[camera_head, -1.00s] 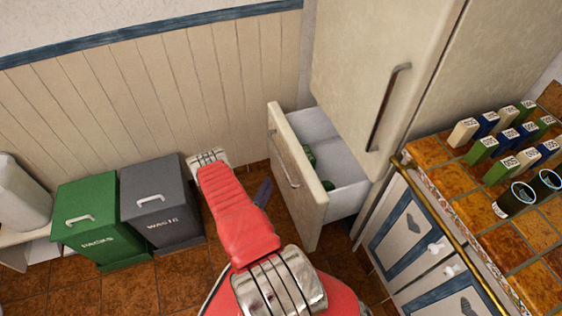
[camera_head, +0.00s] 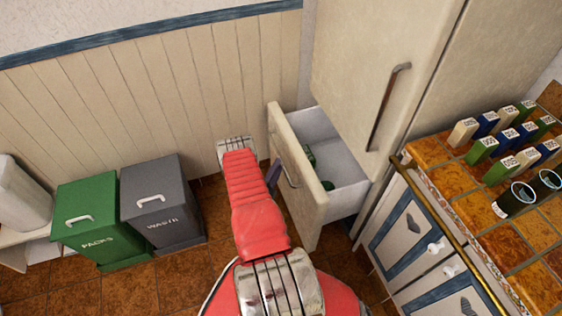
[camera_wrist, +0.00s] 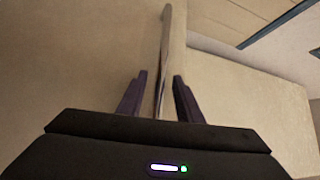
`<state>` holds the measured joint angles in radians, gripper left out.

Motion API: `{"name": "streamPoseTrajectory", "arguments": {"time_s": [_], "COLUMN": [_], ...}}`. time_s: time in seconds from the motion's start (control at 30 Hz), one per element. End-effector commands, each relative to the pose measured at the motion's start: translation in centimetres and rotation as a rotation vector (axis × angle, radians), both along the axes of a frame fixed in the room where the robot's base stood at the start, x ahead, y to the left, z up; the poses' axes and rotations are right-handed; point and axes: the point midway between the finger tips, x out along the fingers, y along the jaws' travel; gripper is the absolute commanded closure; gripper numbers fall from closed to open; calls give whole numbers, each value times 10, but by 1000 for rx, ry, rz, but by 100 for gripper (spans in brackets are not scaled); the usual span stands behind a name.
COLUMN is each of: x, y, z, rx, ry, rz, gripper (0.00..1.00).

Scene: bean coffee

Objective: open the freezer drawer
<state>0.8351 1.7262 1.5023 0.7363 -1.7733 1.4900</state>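The freezer drawer (camera_head: 303,190) at the bottom of the cream fridge stands pulled out, with green items (camera_head: 309,155) inside. Its metal handle (camera_head: 287,172) is on the drawer front. My gripper (camera_head: 274,172) is mostly hidden behind my red arm in the head view; a dark finger shows close to the handle. In the wrist view my gripper (camera_wrist: 159,95) has its two dark fingers apart, with the handle (camera_wrist: 164,50) showing between them. I cannot tell whether either finger touches it.
A grey waste bin (camera_head: 163,205) and a green packs bin (camera_head: 88,222) stand left of my arm. The upper fridge door (camera_head: 365,50) is shut. A tiled counter (camera_head: 480,200) with several small cartons and two dark cups is at the right.

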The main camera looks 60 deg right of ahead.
Motion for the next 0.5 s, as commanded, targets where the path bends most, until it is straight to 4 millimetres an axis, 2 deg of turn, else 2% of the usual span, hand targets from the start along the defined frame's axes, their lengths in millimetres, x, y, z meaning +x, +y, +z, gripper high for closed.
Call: {"name": "streamPoseTrajectory", "arguments": {"time_s": [0.2,0.5], "x": [0,1], "y": [-28,-37], "z": [4,6], "rx": [-1,-1], "ry": [-1,0], "rz": [-1,1], "gripper": [68,68]}}
